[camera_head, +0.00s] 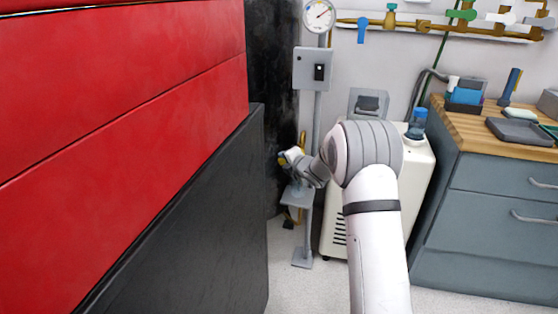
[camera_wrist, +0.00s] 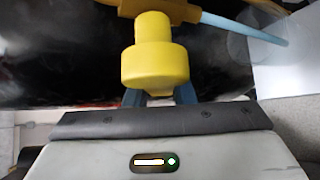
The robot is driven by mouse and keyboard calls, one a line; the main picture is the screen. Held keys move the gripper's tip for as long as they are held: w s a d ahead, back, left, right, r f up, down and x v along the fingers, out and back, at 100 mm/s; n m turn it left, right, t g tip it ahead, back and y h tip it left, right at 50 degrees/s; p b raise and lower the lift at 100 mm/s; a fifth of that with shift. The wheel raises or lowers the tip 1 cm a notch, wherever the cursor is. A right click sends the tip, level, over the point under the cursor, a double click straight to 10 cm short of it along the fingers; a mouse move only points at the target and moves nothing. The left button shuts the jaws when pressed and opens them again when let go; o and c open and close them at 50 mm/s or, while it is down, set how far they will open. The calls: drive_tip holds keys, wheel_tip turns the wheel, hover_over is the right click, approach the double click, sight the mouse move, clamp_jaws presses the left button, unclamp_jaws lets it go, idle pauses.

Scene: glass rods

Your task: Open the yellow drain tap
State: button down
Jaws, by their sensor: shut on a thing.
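The yellow drain tap (camera_wrist: 155,65) fills the upper middle of the wrist view, with a narrow neck above a wider round end. My gripper (camera_wrist: 160,97) is shut on it; the blue-grey fingers show on either side, below its round end. The exact contact is hidden behind the yellow part. In the head view my gripper (camera_head: 289,157) is at the grey stand, beside the black wall, with a small spot of yellow at it. A light-blue bar (camera_wrist: 240,27) runs right from the top of the tap; I cannot tell what it belongs to.
The large red and black panel (camera_head: 130,90) stands close on the left. A grey post (camera_head: 317,110) carries a gauge and switch box. A white cabinet (camera_head: 418,185) and a grey drawer bench (camera_head: 490,240) stand on the right. Some floor is clear in front.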

drive_tip(key=shift+f, duration=0.15)
drive_tip(key=c, duration=1.2)
unclamp_jaws()
drive_tip(key=shift+s, duration=0.1)
drive_tip(key=shift+s+d+r, duration=0.15)
drive_tip(key=shift+s+r, duration=0.15)
drive_tip(key=shift+s, duration=0.05)
drive_tip(key=p+v, duration=0.1)
drive_tip(key=v, duration=0.6)
drive_tip(key=shift+p, duration=0.3)
drive_tip(key=shift+f, duration=0.1)
